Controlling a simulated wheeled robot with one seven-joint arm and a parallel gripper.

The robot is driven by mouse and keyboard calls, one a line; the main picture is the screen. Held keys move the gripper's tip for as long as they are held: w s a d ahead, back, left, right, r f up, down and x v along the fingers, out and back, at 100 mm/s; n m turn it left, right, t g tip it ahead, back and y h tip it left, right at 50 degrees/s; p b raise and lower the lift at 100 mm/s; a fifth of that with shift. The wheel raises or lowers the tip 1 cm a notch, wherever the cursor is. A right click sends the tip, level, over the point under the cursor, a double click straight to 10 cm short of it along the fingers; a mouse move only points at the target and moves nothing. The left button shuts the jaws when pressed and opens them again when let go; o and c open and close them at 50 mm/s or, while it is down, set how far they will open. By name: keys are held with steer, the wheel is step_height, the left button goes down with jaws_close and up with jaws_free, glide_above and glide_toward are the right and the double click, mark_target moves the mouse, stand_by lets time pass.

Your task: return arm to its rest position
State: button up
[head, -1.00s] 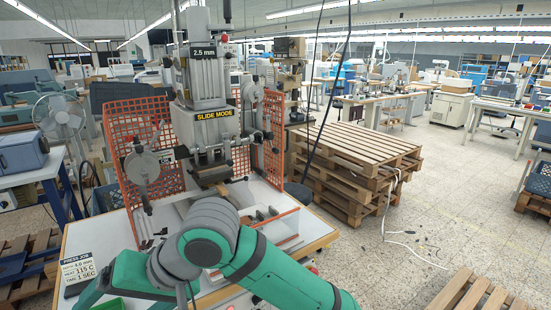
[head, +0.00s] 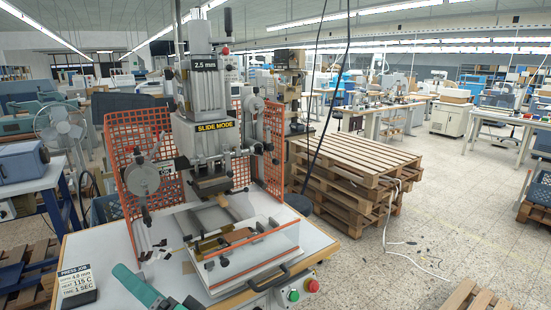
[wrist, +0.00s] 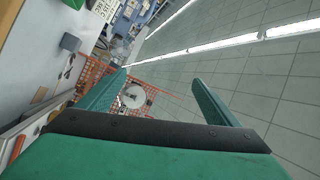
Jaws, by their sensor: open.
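My gripper (wrist: 170,95) shows in the wrist view with its two green fingers spread wide and nothing between them. Behind the fingers the wrist view shows the orange mesh guard (wrist: 95,72) and the ceiling, so the wrist is tilted upward.
Orange mesh guards (head: 125,160) flank the press. A press job card (head: 76,284) stands at the table's left front. Green and red buttons (head: 312,286) sit at the table's front right. Stacked pallets (head: 350,160) stand right of the table, and open floor lies beyond.

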steer(key=s+d+f+m+t+h, duration=0.4)
steer(key=d+f+h, duration=0.35)
steer(key=f, duration=0.45)
steer(key=s+d+f+m+t+h, duration=0.35)
steer(key=d+f+h, duration=0.35)
steer(key=f, duration=0.5)
steer(key=s+d+f+n+h, duration=0.1)
steer(key=s+d+f+n, duration=0.1)
steer(key=s, duration=0.6)
steer(key=s+d+f+n+g+h, duration=0.1)
steer(key=s+d+f+n, duration=0.1)
steer(key=s+d, duration=0.4)
steer(key=s+d+f+n+g+h, duration=0.1)
steer(key=s+d+f+n, duration=0.2)
steer(key=s, duration=0.8)
steer(key=shift+d+n, duration=0.85)
steer(key=shift+s+f, duration=0.1)
